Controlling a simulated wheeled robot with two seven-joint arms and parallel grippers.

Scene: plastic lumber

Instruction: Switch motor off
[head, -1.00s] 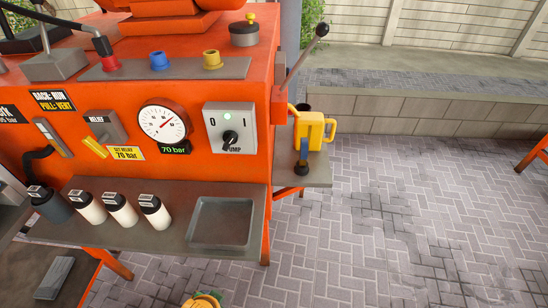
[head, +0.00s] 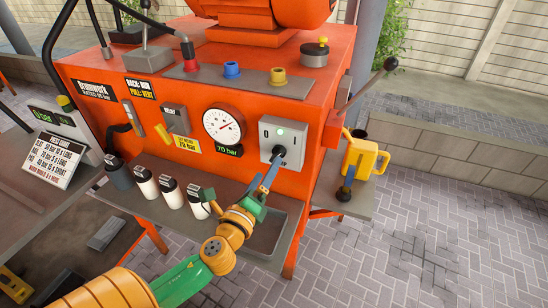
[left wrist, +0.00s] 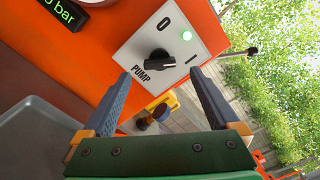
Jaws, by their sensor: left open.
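The orange machine (head: 310,175) has a grey switch plate marked PUMP, 0 and 1, with a black rotary knob (left wrist: 158,62). A green light (left wrist: 186,36) glows on the plate. In the left wrist view the knob's handle lies towards the 1 side. My left gripper (left wrist: 160,78) is open, its two blue-grey fingers spread on either side of the knob's line and pointing at the plate. I cannot tell whether a fingertip touches the plate. In the head view the gripper (head: 272,170) partly covers the knob and the PUMP label. My right gripper is not in view.
A pressure gauge (head: 223,126) is left of the switch. Several cylinders (head: 170,192) and a shallow tray (head: 262,246) are on the shelf below. A yellow can (head: 366,160) stands on the right side shelf. A lever (head: 368,88) sticks out at right.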

